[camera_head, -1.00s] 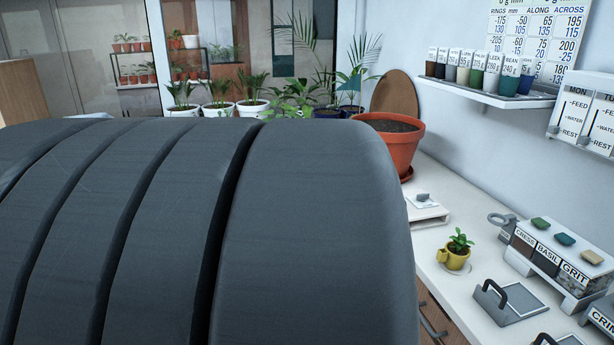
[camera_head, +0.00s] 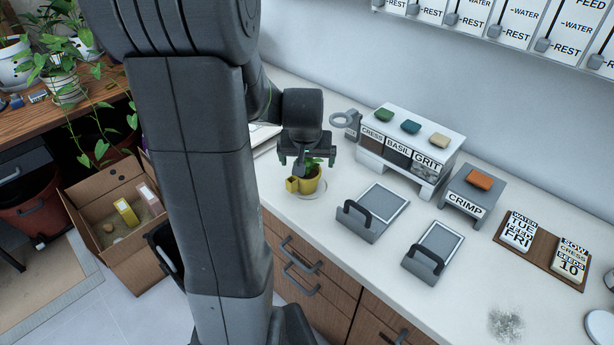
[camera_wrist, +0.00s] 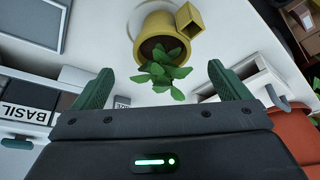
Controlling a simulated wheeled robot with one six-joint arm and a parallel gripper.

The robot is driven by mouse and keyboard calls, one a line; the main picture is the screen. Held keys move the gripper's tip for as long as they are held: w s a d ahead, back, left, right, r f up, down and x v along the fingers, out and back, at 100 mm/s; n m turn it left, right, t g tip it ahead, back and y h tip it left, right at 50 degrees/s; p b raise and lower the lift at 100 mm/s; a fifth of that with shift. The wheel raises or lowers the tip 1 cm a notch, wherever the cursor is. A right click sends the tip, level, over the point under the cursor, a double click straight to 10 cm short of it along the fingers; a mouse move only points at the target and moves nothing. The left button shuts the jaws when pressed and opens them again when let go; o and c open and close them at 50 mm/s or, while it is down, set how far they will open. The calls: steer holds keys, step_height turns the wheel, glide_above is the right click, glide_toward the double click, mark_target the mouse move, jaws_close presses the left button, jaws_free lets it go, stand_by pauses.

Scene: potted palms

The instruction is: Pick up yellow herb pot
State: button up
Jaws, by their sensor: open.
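The yellow herb pot (camera_head: 309,184) stands upright on a pale saucer (camera_head: 322,190) on the white counter, with a small green plant in it and a square yellow spout or handle on its left. My gripper (camera_head: 305,160) is just above and behind the pot, and partly hides the plant. In the wrist view the pot (camera_wrist: 160,28) is ahead of my gripper (camera_wrist: 157,84), its leaves in the gap between the two green fingers. The fingers are spread apart with nothing held, and the pot's body is beyond their tips.
A seed dispenser (camera_head: 455,150) marked CRESS, BASIL and GRIT stands behind and right. A grey handled plate (camera_head: 385,203) lies right of the pot, with another (camera_head: 441,243) beyond it. A CRIMP stand (camera_head: 482,205) is farther right. The counter's front edge is close to the pot.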

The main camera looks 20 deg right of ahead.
mark_target(307, 171)
steer(key=shift+x, duration=4.75)
steer(key=shift+a, duration=0.2)
